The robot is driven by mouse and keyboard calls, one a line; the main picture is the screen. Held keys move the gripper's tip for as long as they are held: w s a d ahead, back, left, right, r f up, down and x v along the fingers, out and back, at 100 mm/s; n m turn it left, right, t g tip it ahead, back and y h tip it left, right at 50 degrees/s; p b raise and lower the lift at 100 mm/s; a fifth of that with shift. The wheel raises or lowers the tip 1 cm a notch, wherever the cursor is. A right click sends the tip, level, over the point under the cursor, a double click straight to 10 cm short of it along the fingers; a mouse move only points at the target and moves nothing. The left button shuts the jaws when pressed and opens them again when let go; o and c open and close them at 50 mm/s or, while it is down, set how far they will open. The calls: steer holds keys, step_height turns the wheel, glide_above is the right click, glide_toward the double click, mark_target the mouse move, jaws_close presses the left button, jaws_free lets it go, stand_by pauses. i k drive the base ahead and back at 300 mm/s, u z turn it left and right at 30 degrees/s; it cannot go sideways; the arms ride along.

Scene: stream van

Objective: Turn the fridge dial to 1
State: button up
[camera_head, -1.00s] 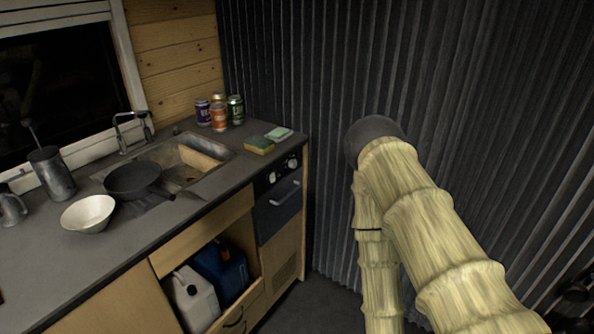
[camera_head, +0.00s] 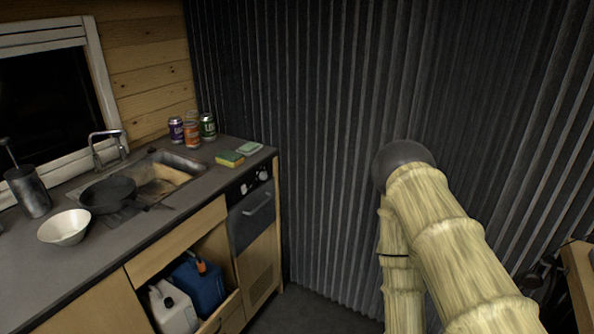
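The fridge (camera_head: 250,216) is a dark-fronted unit with a bar handle, built into the right end of the counter. Light round dials (camera_head: 263,175) sit on the dark panel above its handle. They are too small to read, so I cannot tell which setting they point at. My arm, in a pale ribbed cover, rises at the right of the view, well apart from the fridge. My gripper is not in view.
The counter (camera_head: 88,246) holds a white bowl (camera_head: 64,227), a dark pan (camera_head: 107,194), several cans (camera_head: 191,134) and sponges (camera_head: 230,159). Canisters (camera_head: 198,285) stand in an open cupboard below. Corrugated wall (camera_head: 330,130) lies behind. Floor (camera_head: 305,312) shows right of the fridge.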

mark_target(262, 176)
steer(key=u, duration=0.1)
steer(key=i, duration=1.05)
steer(key=u, duration=0.45)
